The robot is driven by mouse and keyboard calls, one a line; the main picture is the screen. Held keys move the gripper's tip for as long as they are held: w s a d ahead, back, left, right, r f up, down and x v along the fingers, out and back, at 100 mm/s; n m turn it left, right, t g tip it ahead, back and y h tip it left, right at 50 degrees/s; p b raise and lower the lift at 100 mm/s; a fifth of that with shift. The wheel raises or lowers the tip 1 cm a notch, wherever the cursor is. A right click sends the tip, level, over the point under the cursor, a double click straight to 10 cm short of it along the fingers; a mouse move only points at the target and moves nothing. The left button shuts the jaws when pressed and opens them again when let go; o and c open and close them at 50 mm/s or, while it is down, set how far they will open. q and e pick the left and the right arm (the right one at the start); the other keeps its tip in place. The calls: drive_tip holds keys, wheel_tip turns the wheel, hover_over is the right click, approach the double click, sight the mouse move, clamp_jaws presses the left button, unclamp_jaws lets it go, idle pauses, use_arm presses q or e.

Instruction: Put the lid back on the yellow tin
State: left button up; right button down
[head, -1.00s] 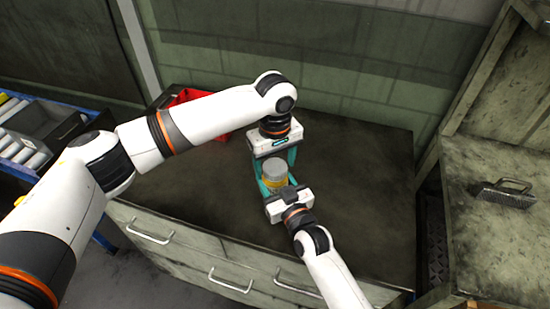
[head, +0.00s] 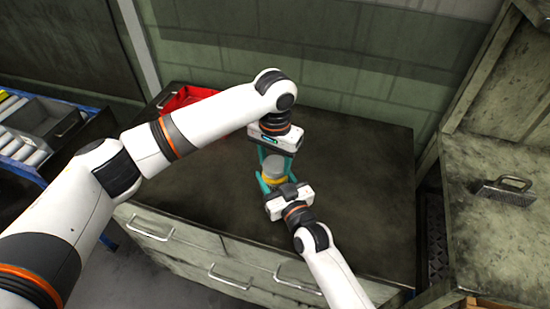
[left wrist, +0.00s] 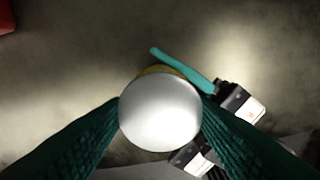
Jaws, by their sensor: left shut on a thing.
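The yellow tin (head: 272,181) stands on the dark top of the drawer cabinet. The pale grey round lid (head: 273,169) shows right above it, about level. My left gripper (head: 274,160) reaches down from behind and is shut on the lid. In the left wrist view the lid (left wrist: 160,112) sits between the left fingers and covers most of the tin, whose yellow edge (left wrist: 153,70) shows past it. I cannot tell whether lid and tin touch. My right gripper (head: 275,188) is low at the tin's front, its teal fingers around the tin; one finger lies against its edge, the other is mostly hidden.
A red bin (head: 185,97) stands at the cabinet top's back left, partly behind my left arm. The cabinet top (head: 355,185) is clear on the right. A brush-like block with a handle (head: 507,190) lies on the bench at the right. Grey trays (head: 45,125) are at far left.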

use_arm(q)
drive_tip(key=m, duration=0.4)
drive_tip(key=shift+m, duration=0.4)
drive_tip(key=m, duration=0.4)
drive_tip(key=shift+m, duration=0.3)
drive_tip(key=m, duration=0.7)
drive_tip(key=o, duration=1.2)
wheel_tip(320, 180, up, 12)
drive_tip(key=shift+f, duration=0.1)
